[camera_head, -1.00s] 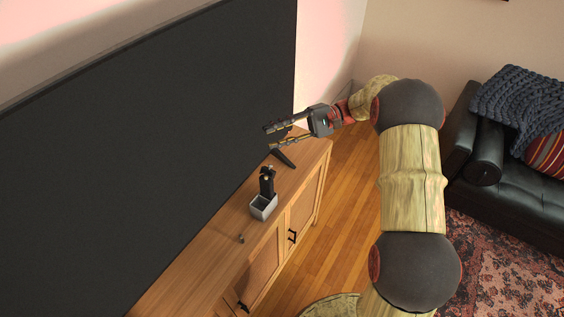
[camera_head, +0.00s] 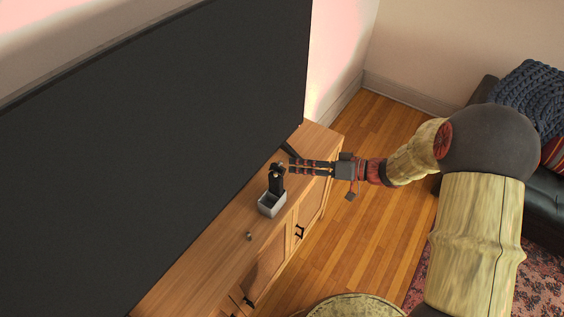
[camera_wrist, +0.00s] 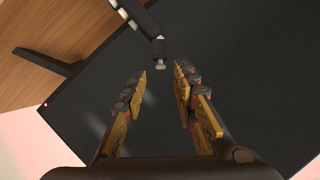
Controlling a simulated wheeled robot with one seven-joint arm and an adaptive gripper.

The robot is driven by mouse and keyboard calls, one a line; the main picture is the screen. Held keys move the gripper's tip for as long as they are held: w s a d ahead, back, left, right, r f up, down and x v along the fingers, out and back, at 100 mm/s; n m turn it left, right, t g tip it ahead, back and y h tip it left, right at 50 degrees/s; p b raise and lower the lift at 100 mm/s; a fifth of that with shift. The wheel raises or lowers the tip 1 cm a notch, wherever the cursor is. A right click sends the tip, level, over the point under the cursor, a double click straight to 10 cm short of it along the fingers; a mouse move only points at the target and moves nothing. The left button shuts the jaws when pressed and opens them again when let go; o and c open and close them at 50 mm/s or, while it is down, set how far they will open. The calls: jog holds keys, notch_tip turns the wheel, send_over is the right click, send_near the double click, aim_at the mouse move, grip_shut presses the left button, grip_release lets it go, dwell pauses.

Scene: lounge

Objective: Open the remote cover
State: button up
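The black remote (camera_head: 276,183) stands upright in a small grey holder (camera_head: 271,210) on the wooden cabinet. A small tilted part shows at its top; I cannot tell for sure whether this is the cover. In the wrist view, a dark jointed piece with pale parts (camera_wrist: 137,14), apparently the remote, lies beyond my fingertips, with a small metallic end (camera_wrist: 158,66) facing the gap. My gripper (camera_head: 291,167) is just right of the remote's top, fingers pointing left. In the wrist view my gripper (camera_wrist: 161,82) is open, with nothing held between its fingers.
A large dark TV (camera_head: 160,150) rises close behind the remote, its black foot (camera_head: 290,149) near my fingertips. A small round knob-like object (camera_head: 249,236) sits on the cabinet top (camera_head: 200,280). Wooden floor (camera_head: 355,230) is open to the right.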

aim_at(280, 162)
jog(key=x, duration=0.7)
jog(key=shift+a+f, duration=0.1)
jog(key=shift+a, duration=0.05)
jog(key=shift+c, duration=0.5)
grip_shut()
